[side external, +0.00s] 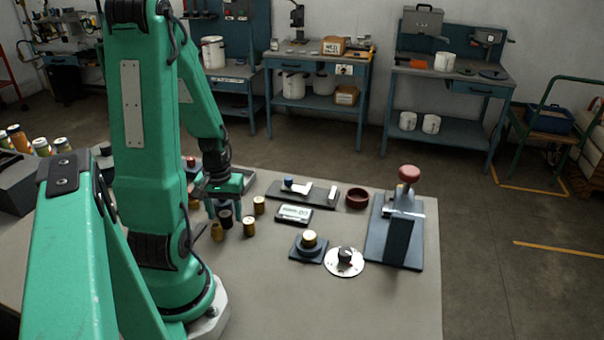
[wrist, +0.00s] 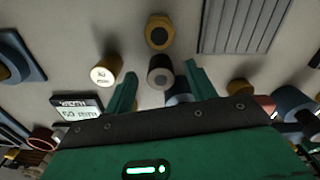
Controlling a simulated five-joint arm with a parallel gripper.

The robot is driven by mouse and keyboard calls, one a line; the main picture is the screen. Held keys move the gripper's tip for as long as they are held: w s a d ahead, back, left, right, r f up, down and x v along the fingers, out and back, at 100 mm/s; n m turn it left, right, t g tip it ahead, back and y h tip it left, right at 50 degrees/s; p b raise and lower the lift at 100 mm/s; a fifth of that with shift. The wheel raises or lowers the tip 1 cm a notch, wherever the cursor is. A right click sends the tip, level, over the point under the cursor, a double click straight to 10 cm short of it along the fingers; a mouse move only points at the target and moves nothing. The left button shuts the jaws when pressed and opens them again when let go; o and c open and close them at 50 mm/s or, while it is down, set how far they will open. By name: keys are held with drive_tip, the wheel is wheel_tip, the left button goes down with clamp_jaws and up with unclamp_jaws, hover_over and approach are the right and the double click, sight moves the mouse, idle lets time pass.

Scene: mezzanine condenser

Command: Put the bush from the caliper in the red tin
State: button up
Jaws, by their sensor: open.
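The red tin (side external: 357,198) is a low, open round tin at the back, and shows at lower left in the wrist view (wrist: 42,138). A dark plate with pale jaws (side external: 318,196), seemingly the caliper, lies left of the tin. A small blue piece (side external: 288,183) sits at its left end.
Gold bushes (side external: 249,226) (side external: 259,205) stand around the dark one. A display box (side external: 294,214), a black stand with a gold-topped piece (side external: 309,239), a round dial (side external: 344,261) and a red-knobbed press (side external: 409,175) stand to the right. The front of the bench is clear.

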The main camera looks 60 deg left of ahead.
sight(225, 214)
idle(0.4)
drive_tip(key=c, duration=1.2)
drive_tip(key=shift+r, duration=0.15)
drive_tip(key=shift+r, duration=1.7)
drive_tip(key=w+d+r, duration=0.4)
drive_tip(key=d+r, duration=0.3)
drive_tip(key=d, duration=0.3)
drive_tip(key=shift+w+d+r, duration=0.2)
drive_tip(key=shift+w+d, duration=0.15)
